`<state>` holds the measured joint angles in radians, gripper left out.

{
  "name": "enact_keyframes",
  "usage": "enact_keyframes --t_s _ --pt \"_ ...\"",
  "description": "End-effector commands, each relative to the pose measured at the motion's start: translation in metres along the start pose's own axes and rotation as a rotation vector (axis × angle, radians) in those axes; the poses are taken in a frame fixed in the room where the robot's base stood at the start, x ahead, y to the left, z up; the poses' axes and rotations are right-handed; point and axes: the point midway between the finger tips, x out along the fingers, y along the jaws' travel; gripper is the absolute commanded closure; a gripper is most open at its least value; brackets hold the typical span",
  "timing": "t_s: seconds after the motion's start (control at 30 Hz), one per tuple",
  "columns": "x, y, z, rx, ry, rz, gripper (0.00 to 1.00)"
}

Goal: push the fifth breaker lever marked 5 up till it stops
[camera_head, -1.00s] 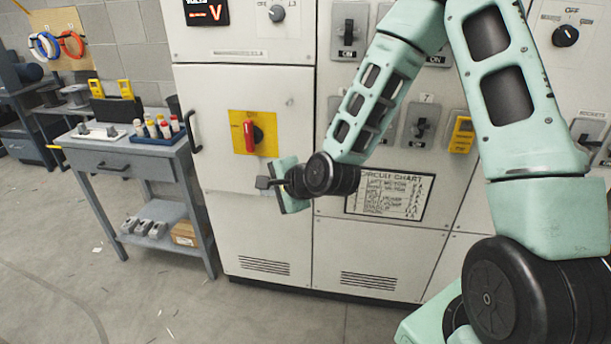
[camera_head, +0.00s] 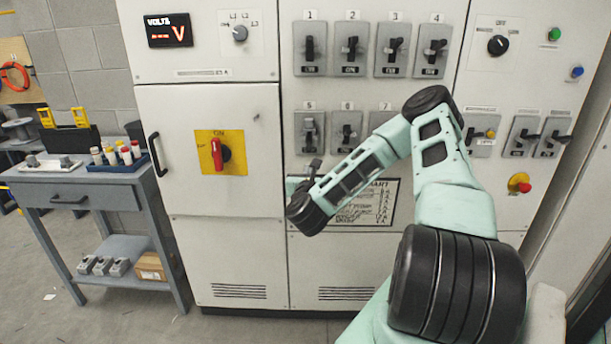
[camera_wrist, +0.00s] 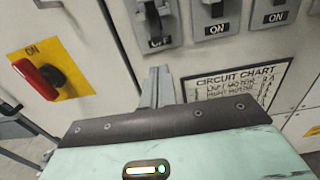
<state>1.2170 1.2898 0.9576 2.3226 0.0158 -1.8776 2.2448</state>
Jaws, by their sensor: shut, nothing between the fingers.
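The breaker marked 5 (camera_head: 309,133) is at the left of the lower breaker row, on a grey plate on the white cabinet. In the wrist view its black lever (camera_wrist: 153,20) hangs low, over a partly hidden label that seems to read OFF. My gripper (camera_head: 314,168) is just below this breaker in the head view, small and partly hidden by my wrist. In the wrist view my gripper (camera_wrist: 160,74) is shut and empty. Its grey fingers point up towards the plate, below the lever; I cannot tell if they touch anything.
Breaker 6 (camera_head: 346,132) sits close to the right. A red rotary switch (camera_head: 217,155) on a yellow plate is to the left. The circuit chart (camera_head: 378,205) is below right. A grey cart (camera_head: 60,195) stands at left, with open floor in front.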

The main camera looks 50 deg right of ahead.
Motion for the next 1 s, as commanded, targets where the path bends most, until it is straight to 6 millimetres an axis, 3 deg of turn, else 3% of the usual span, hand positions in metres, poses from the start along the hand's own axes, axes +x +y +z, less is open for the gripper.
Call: enact_keyframes --t_s 0.7,1.0 --pt "0.068 0.0 -0.001 -0.003 -0.001 0.0 1.0" --pt "0.081 0.001 0.0 -0.002 0.001 0.002 1.0"
